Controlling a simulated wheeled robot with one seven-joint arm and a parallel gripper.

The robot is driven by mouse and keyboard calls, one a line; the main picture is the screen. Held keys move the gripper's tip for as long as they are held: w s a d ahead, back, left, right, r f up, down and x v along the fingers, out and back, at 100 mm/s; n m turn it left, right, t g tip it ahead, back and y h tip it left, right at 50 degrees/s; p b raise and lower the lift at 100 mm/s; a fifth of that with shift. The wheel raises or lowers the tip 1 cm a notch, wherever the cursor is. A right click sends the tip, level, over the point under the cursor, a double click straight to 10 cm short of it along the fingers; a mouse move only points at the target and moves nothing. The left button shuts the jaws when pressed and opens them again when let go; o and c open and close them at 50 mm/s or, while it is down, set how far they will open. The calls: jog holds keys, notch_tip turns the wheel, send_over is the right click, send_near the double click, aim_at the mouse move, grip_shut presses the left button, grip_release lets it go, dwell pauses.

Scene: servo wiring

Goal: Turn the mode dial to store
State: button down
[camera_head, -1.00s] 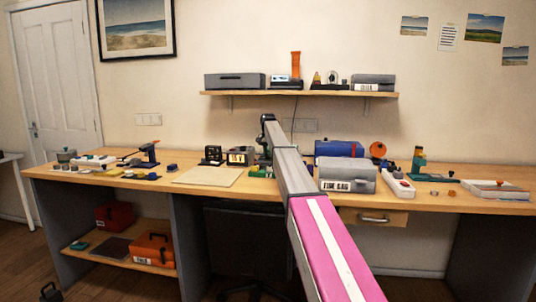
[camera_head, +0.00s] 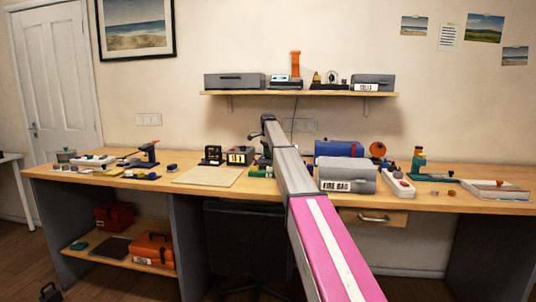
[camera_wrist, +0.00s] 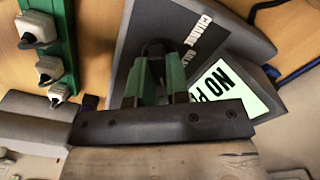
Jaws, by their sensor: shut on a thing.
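The mode dial (camera_wrist: 153,46) is a dark round knob on the sloping face of a dark grey device (camera_wrist: 180,18) in the wrist view. My gripper (camera_wrist: 154,72), with green fingers, is shut on the dial, and the fingers hide most of it. The dial's pointer and the store mark cannot be made out. In the head view my arm hides the gripper and dial.
A green strip with white fittings (camera_wrist: 47,73) lies left of the device in the wrist view.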

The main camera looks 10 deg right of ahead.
jog(key=shift+m, duration=0.5)
jog(key=c, duration=1.1)
grip_release()
notch_tip(320, 180, up, 11)
jog(key=shift+f, duration=0.1)
